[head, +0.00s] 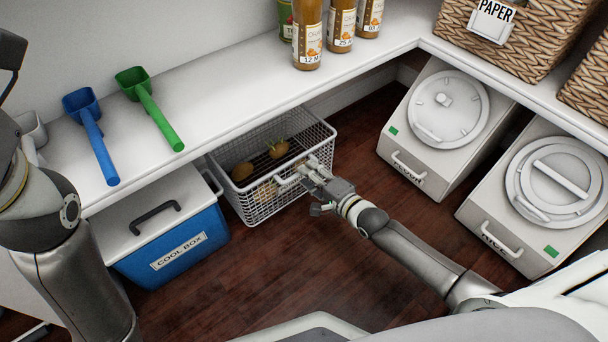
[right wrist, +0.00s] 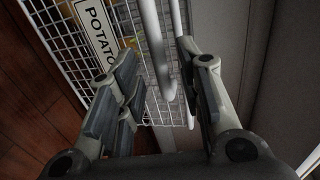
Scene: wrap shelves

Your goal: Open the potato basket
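My right gripper (head: 307,177) is at the basket's front. In the right wrist view my right gripper (right wrist: 167,68) is open, with the bar between its fingers and gaps visible on both sides. My left arm shows at the left edge; its gripper is out of view.
A blue cool box (head: 190,243) stands left of the basket. The white shelf (head: 225,95) above holds scoops and bottles. Two white lidded bins (head: 425,165) stand at the right. The dark wooden floor (head: 350,260) in front is clear.

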